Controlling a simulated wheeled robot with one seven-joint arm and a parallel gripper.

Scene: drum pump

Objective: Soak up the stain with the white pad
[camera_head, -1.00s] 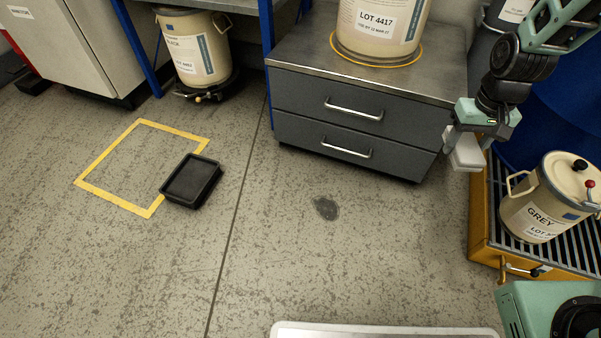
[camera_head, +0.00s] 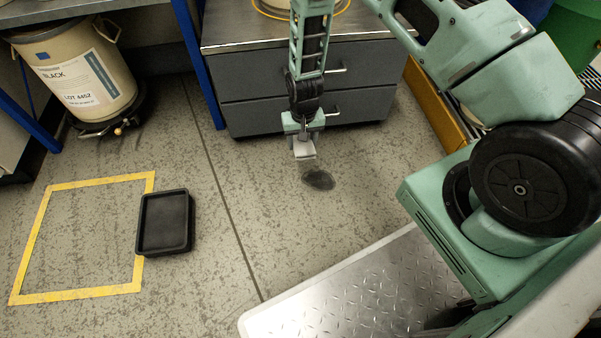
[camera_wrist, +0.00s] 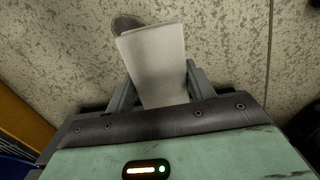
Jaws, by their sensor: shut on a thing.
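The stain (camera_head: 319,179) is a dark, roughly oval patch on the grey speckled floor in front of the drawer cabinet. My gripper (camera_head: 303,137) is shut on the white pad (camera_head: 304,149) and holds it hanging downward above the floor, a little left of and behind the stain in the head view. In the wrist view the pad (camera_wrist: 155,65) sits between the two fingers (camera_wrist: 158,88). Part of the stain (camera_wrist: 126,23) shows beyond the pad's upper left edge there; the pad hides the rest.
A black tray (camera_head: 144,225) lies on the floor at the edge of a yellow taped square (camera_head: 83,295). The drawer cabinet (camera_head: 250,97) stands behind my gripper. A drum marked BLACK (camera_head: 84,72) stands at upper left. Floor left of the stain is clear.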

